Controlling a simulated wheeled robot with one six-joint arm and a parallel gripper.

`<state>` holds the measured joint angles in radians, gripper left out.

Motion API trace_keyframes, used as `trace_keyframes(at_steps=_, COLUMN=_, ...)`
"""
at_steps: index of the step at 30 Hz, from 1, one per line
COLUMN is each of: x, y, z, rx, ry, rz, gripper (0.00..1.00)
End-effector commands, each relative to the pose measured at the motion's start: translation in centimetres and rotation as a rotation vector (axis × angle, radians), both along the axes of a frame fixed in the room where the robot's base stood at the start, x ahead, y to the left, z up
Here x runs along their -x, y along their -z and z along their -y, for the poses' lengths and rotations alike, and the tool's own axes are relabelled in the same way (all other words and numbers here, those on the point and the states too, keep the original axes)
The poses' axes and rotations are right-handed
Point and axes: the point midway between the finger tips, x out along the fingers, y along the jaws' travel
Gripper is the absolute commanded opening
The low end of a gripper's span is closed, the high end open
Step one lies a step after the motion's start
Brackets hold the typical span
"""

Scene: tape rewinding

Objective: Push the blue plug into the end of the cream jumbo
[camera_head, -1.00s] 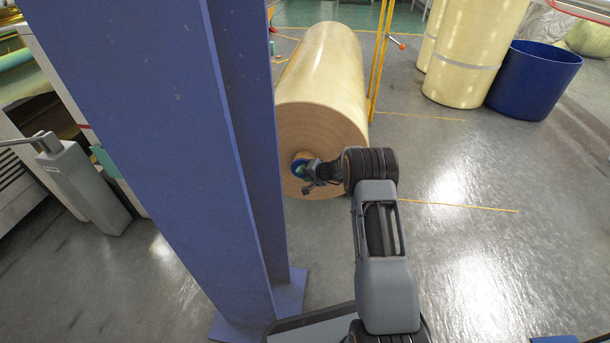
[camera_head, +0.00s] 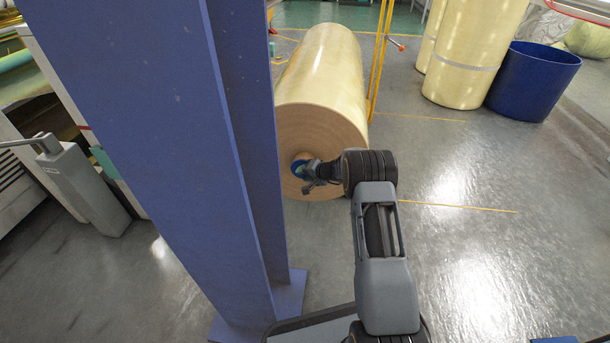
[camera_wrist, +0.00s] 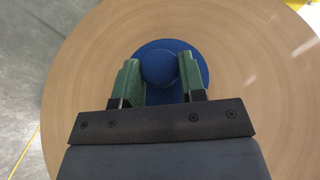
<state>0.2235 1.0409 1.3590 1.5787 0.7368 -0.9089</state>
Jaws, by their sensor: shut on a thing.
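The cream jumbo (camera_head: 327,75) lies on the floor with its round brown end face (camera_head: 325,130) toward me. The same end face (camera_wrist: 85,75) fills most of the wrist view. The blue plug (camera_wrist: 200,62) is a round disc with a raised knob (camera_wrist: 159,68), over the middle of that face. My gripper (camera_wrist: 159,78) is shut on the knob, with a green finger on each side. In the head view my gripper (camera_head: 306,171) is at the end face and mostly hides the plug (camera_head: 298,166). How deep the plug sits in the core cannot be told.
A blue steel column (camera_head: 150,130) stands close on the left. A yellow frame (camera_head: 379,60) stands right of the jumbo. Upright cream rolls (camera_head: 462,65) and a blue bin (camera_head: 532,80) are at the back right. The floor on the right (camera_head: 500,240) is clear.

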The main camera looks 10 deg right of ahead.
Motion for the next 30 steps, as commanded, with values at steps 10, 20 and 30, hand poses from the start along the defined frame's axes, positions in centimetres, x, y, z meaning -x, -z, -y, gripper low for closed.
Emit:
trace_keyframes(at_steps=10, x=0.0, y=-0.01, z=0.0, rx=0.0, ry=0.0, rz=0.0, gripper=0.22)
trace_keyframes(at_steps=20, x=0.01, y=-0.01, z=-0.01, rx=0.0, ry=0.0, rz=0.0, gripper=0.66)
trace_keyframes(at_steps=30, x=0.02, y=0.02, z=0.0, rx=0.0, ry=0.0, rz=0.0, gripper=0.67)
